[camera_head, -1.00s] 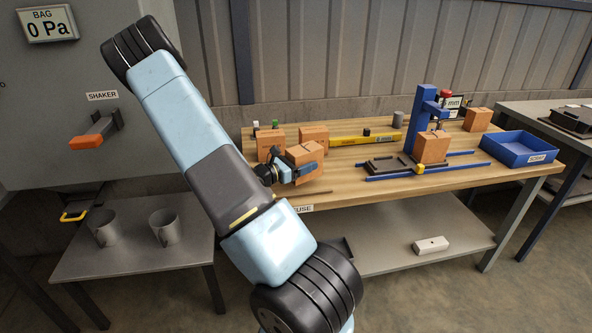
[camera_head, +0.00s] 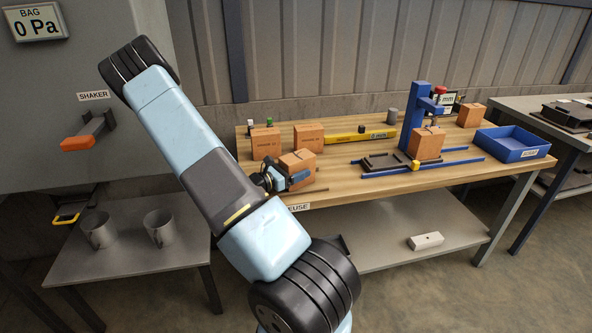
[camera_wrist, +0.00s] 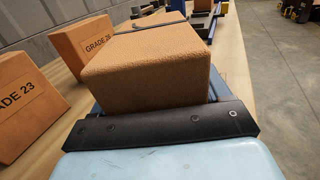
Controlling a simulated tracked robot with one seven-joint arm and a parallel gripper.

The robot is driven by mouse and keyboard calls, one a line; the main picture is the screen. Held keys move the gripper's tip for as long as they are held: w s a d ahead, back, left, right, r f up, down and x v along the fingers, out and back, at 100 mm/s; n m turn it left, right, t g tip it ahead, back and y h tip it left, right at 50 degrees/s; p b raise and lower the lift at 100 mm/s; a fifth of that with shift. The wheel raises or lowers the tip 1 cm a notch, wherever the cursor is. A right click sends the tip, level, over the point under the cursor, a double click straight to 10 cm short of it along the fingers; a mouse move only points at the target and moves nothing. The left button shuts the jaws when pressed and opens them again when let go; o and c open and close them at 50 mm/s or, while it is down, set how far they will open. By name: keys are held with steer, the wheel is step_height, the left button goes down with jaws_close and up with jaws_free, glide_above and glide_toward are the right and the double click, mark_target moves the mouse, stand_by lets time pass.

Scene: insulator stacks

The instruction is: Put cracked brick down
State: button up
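An orange-brown brick (camera_head: 298,160) is near the front left of the wooden workbench, at my gripper (camera_head: 290,181). It looks low and about level, apparently on the bench top; its underside is partly hidden by my gripper. In the wrist view the brick (camera_wrist: 150,75) fills the middle, with a dark line across its top. Blue finger parts of my gripper (camera_wrist: 155,100) show along both sides of it. Whether the fingers press on the brick or stand slightly apart is not clear.
Two bricks stand close behind, at left (camera_head: 265,143) and centre (camera_head: 309,137); "GRADE" labels show in the wrist view. A yellow level (camera_head: 358,135), blue measuring stand (camera_head: 414,115) with a brick (camera_head: 427,143), and blue tray (camera_head: 512,143) lie rightward. Bare bench top lies between.

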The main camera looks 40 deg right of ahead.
steer(key=o, duration=0.4)
steer(key=shift+c, duration=0.2)
steer(key=shift+r, duration=0.1)
steer(key=a, duration=0.4)
steer(key=w+a, duration=0.1)
steer(key=a, duration=0.7)
steer(key=shift+w+r, duration=0.15)
steer(key=shift+w, duration=0.25)
steer(key=s+a+r+m+t+y, duration=0.2)
steer(key=s+a+r+m+y, duration=0.3)
steer(key=a+r, duration=0.3)
steer(key=s+a+r+m+t+y, duration=0.3)
steer(key=s+a+r+m+y, duration=0.2)
steer(key=r, duration=0.7)
steer(key=s+a+r+m+t+y, duration=0.3)
steer(key=s+a+r+m+y, duration=0.3)
steer(key=s+a+r, duration=0.3)
steer(key=a+r+y, duration=0.1)
steer(key=a, duration=0.2)
steer(key=shift+a+r+y, duration=0.15)
steer(key=shift+r+y, duration=0.25)
